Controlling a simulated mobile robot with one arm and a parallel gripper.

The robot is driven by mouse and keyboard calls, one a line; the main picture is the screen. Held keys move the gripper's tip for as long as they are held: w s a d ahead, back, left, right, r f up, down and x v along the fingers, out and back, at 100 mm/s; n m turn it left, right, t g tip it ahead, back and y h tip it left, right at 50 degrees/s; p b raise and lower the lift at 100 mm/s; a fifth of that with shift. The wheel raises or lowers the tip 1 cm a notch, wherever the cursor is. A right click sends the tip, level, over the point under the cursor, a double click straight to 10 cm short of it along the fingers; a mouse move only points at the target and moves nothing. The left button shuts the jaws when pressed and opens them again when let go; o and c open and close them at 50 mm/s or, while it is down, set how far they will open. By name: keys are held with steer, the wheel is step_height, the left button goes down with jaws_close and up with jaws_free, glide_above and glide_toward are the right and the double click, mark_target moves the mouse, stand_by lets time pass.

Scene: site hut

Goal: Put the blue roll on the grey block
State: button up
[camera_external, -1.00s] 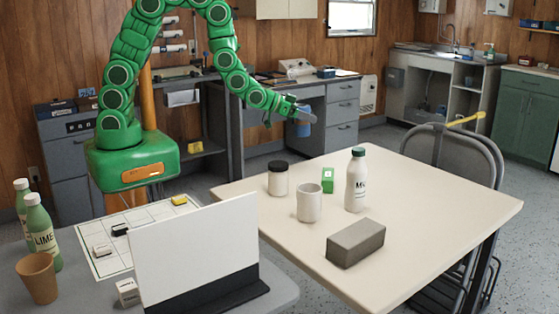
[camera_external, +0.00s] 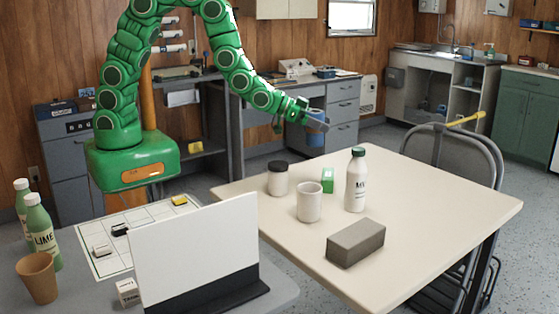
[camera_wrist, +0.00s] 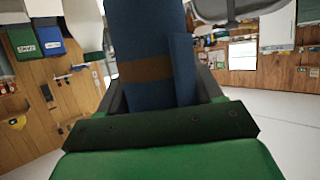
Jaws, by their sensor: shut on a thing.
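The blue roll (camera_wrist: 147,40) fills the upper middle of the wrist view, with a brown band around it. My gripper (camera_external: 308,117) is shut on it; the roll also shows in the external view (camera_external: 317,121) at the end of my green arm. They are in the air above the far part of the cream table. The grey block (camera_external: 356,243) lies on the table near its front edge, to the right of and nearer than my gripper. Its top is bare.
On the table (camera_external: 440,205) stand a dark-lidded jar (camera_external: 278,180), a white mug (camera_external: 309,203), a green box (camera_external: 328,180) and a white bottle with a green cap (camera_external: 356,185), between my gripper and the block. A white panel (camera_external: 195,250) stands at the front left. The table's right side is clear.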

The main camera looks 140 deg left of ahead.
steer(key=w+d+r+m+t+h, duration=0.2)
steer(key=w+d, duration=0.9)
steer(key=w+d+r+m+t+h, duration=0.1)
steer(key=w+d+r+m+h, duration=0.1)
steer(key=w+d, duration=0.85)
glide_above(364, 234)
steer(key=shift+f, duration=5)
steer(key=shift+f+m, duration=0.3)
steer(key=shift+f, duration=1.1)
steer(key=shift+f, duration=0.2)
steer(key=o, duration=1.1)
steer(key=shift+o, duration=0.2)
steer(key=shift+r, duration=0.15)
